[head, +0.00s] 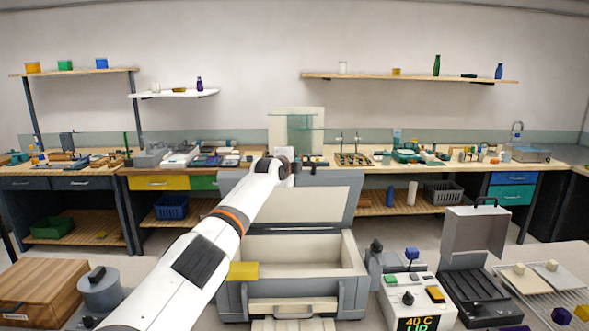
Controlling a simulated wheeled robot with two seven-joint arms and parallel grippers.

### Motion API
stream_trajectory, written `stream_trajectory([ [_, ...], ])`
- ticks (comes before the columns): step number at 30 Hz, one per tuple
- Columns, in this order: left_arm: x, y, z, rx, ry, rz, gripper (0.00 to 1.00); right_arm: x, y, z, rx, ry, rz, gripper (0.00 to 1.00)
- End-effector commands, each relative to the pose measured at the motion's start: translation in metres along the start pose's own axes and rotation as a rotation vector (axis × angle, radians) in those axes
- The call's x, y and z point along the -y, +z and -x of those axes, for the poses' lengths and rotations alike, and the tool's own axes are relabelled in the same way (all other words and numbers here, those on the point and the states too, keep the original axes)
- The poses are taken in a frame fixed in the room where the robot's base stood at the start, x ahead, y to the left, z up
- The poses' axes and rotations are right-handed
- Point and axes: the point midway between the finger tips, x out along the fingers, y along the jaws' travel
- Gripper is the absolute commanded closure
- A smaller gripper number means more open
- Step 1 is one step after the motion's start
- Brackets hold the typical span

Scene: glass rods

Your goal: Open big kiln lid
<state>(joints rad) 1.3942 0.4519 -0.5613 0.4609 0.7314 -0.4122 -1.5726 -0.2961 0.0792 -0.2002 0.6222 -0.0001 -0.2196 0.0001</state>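The big kiln (293,291) stands at the front middle, a grey box with a cream lining and an open, empty-looking chamber (300,250). Its lid (322,204) stands raised at the back edge, with the cream inner face toward me. My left arm comes from the lower left across the kiln. Its gripper (285,160) is at the lid's top edge, left of the lid's middle. The fingers are too small and hidden to tell whether they are open or touching the lid. My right gripper is not in view.
A yellow block (243,271) shows at the kiln's front left rim. Right of the kiln are a control box (415,300) with a lit display, a small dark kiln (475,285) with its lid up, and a wire rack (545,290). A wooden box (42,288) stands at left.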

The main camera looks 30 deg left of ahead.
Motion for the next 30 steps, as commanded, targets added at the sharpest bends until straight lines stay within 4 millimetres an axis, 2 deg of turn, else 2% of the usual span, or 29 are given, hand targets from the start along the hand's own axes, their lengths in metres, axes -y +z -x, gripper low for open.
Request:
stream_trajectory([
  [17,-0.0008,0.0000,-0.0003,-0.001,-0.004,0.001,1.00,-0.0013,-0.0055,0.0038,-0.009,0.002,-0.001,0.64],
  [18,-0.0008,0.0000,-0.0003,-0.001,-0.004,0.001,0.82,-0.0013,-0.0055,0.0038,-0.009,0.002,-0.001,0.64],
  [21,-0.0010,0.0001,-0.0002,-0.001,-0.004,0.001,0.66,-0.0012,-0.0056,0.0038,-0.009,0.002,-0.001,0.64],
  [30,-0.0017,-0.0002,0.0005,0.000,-0.003,-0.001,0.64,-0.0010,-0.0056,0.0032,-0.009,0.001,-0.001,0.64],
])
